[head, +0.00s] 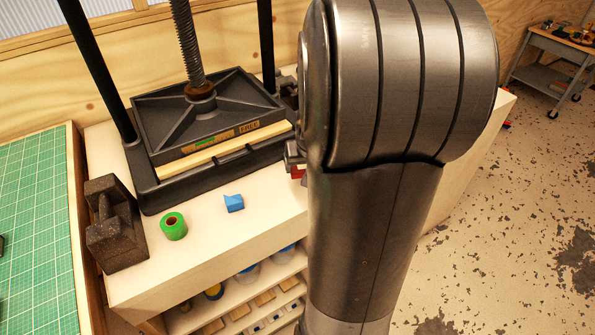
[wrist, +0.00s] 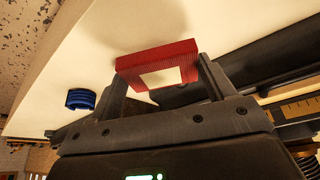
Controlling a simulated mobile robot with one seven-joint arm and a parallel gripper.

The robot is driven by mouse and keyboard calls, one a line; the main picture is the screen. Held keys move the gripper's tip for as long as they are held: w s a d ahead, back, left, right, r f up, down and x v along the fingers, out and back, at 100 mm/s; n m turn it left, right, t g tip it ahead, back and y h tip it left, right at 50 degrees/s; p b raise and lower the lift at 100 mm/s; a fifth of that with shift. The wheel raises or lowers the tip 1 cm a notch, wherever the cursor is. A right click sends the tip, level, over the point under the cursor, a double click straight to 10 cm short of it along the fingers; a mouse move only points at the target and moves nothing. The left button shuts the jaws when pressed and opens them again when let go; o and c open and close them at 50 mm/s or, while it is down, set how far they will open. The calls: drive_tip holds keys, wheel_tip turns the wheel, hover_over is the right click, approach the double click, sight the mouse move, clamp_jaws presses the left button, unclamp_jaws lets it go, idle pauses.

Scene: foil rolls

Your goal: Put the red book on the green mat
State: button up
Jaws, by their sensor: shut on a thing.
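A red book with a pale inner face (wrist: 128,65) is between the two fingers of my gripper (wrist: 161,84) in the wrist view. The gripper is shut on it. In the head view only a small red piece of the book (head: 298,173) and a bit of my gripper (head: 293,156) show beside the press; my arm hides the rest. I cannot tell whether the book touches the white bench top. The green mat (head: 35,190), with a pale grid, lies at the far left of the head view, away from my gripper.
A black screw press (head: 200,115) stands on the white bench (head: 270,225). A dark block (head: 113,225), a green roll (head: 173,226) and a blue item (head: 234,203) sit between mat and arm. A dark blue ridged thing (wrist: 81,99) shows in the wrist view.

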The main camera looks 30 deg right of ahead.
sight(300, 176)
drive_tip(key=shift+w+a+f, duration=0.5)
drive_tip(key=shift+w, duration=0.25)
drive_tip(key=shift+f, duration=2.05)
drive_tip(key=shift+f, duration=0.15)
drive_tip(key=o, duration=1)
